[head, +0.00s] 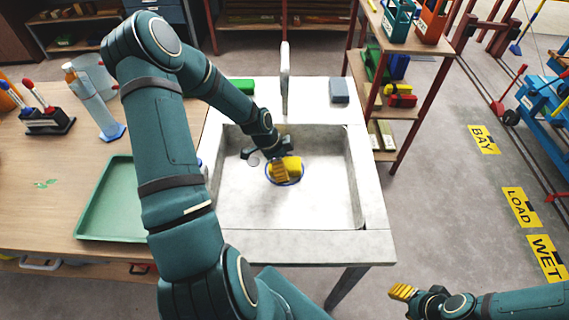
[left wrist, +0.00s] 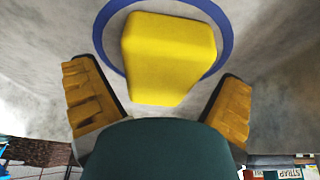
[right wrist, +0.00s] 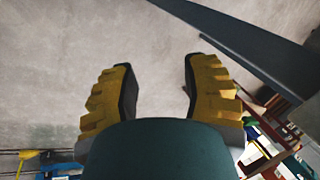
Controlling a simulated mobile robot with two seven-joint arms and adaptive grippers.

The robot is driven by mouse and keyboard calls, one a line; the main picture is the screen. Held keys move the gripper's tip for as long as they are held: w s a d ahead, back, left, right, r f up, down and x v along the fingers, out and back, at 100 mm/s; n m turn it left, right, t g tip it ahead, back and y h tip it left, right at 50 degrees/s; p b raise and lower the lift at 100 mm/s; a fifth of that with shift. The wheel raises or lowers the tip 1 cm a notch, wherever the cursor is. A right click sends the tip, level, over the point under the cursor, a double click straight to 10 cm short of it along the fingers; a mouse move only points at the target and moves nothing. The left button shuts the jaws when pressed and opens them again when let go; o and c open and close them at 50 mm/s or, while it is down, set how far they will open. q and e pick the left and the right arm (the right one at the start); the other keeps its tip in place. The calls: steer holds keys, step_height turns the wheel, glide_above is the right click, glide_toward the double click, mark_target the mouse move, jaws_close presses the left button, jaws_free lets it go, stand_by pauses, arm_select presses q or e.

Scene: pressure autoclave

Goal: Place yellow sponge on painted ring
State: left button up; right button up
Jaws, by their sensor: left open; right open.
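The yellow sponge (head: 294,162) lies in the basin of the sink, on the blue painted ring (head: 298,181). In the left wrist view the sponge (left wrist: 168,55) covers part of the ring (left wrist: 99,40) and overhangs its lower edge; the ring shows on both sides of it. My left gripper (head: 279,172) is at the sponge. It also shows in the left wrist view (left wrist: 158,78), open, with visible gaps between both fingers and the sponge. My right gripper (head: 403,292) is open and empty above the floor, clear of the sink; its fingers show in the right wrist view (right wrist: 160,75).
The sink (head: 375,200) has raised walls and a tap (head: 284,75) at the back. A grey block (head: 339,91) and a green block (head: 240,86) lie on its back ledge. A green tray (head: 110,215) is on the wooden table at left. A shelf (head: 400,107) stands at right.

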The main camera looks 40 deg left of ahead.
arm_select(q)
steer(key=p+v, duration=0.3)
steer(key=v, duration=0.9)
steer(key=shift+r, duration=0.1)
